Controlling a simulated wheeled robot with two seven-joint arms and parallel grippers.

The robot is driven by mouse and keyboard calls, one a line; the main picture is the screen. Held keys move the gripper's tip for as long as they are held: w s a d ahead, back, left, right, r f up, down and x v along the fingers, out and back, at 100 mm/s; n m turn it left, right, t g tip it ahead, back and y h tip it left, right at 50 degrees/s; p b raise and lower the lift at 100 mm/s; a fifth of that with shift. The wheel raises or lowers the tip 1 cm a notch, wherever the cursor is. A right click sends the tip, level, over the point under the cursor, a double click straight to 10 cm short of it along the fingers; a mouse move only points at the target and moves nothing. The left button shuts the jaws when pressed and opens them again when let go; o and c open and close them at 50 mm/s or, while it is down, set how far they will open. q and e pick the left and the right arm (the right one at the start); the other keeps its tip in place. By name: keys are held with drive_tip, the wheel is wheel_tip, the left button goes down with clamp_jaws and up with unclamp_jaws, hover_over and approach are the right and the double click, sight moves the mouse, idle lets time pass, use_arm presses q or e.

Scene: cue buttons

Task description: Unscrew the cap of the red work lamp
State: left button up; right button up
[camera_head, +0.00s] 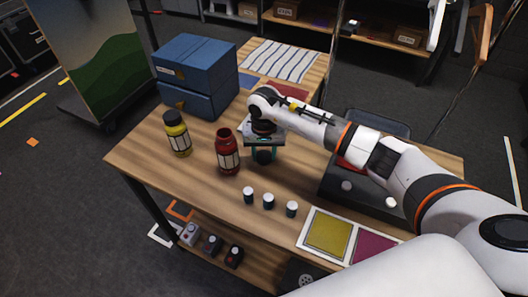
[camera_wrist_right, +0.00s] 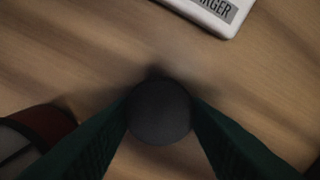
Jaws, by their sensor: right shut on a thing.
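The red work lamp (camera_head: 228,155) stands upright on the wooden table, its top open with no cap on it. Its edge also shows at the lower left of the right wrist view (camera_wrist_right: 45,122). My right gripper (camera_head: 264,154) is just right of the lamp, pointing down. Its green fingers are shut on a dark round cap (camera_wrist_right: 160,112), seen from above in the right wrist view. I cannot tell whether the cap touches the table. My left gripper is not in view.
A yellow lamp with a black cap (camera_head: 177,134) stands left of the red one. Several small white-topped cylinders (camera_head: 268,201) stand in front. A blue drawer box (camera_head: 196,72) is behind. A white label marked "RGER" (camera_wrist_right: 210,12) lies beyond the gripper. Coloured squares (camera_head: 325,233) lie front right.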

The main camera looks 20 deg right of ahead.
sight(264, 156)
drive_tip(key=o, duration=1.1)
drive_tip(key=shift+f, duration=0.1)
drive_tip(key=shift+r+p, duration=0.2)
drive_tip(key=shift+p, duration=0.1)
drive_tip(key=shift+w+r, duration=0.1)
drive_tip(key=shift+r, duration=0.15)
wheel_tip(264, 156, up, 12)
drive_tip(key=b, duration=0.2)
drive_tip(key=shift+f+b, duration=0.25)
drive_tip(key=shift+b, duration=0.1)
